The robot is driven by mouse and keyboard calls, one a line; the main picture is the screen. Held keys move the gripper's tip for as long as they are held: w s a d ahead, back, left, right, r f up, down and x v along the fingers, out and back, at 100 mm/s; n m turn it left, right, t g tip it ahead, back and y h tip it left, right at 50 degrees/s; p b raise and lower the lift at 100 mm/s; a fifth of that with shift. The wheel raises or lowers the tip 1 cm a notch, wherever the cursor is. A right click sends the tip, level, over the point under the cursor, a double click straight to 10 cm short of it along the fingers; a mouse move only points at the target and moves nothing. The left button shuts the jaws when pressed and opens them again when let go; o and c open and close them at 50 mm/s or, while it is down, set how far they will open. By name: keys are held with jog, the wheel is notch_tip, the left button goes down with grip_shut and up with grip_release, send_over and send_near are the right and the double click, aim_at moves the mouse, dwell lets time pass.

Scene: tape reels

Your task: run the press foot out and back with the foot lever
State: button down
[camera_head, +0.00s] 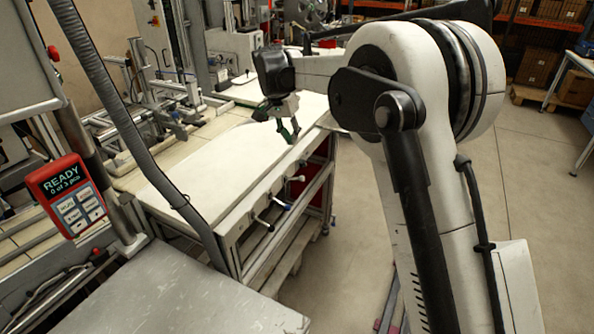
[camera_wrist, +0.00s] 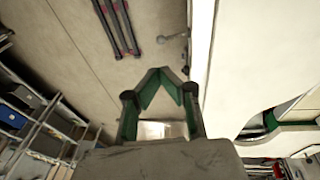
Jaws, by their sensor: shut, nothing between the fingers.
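My gripper (camera_head: 291,132) is in the air near the right front edge of the white worktable. Its green fingers are shut and empty, with the tips meeting in the wrist view (camera_wrist: 158,76). I cannot tell which one is the foot lever. I cannot make out the press foot.
The white worktable (camera_head: 215,165) has a largely bare top. A red handheld panel (camera_head: 66,197) reads "READY 0 of 3 pcs". A grey hose (camera_head: 130,135) hangs at left. A grey metal surface (camera_head: 175,295) lies in front. Open floor (camera_head: 350,225) lies right of the table.

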aim_at(301, 177)
jog(key=shift+a+f, duration=0.1)
jog(key=shift+f, duration=0.05)
jog(key=p+x, duration=0.1)
jog(key=x, duration=1.3)
jog(key=shift+f, duration=0.1)
dwell(0.3)
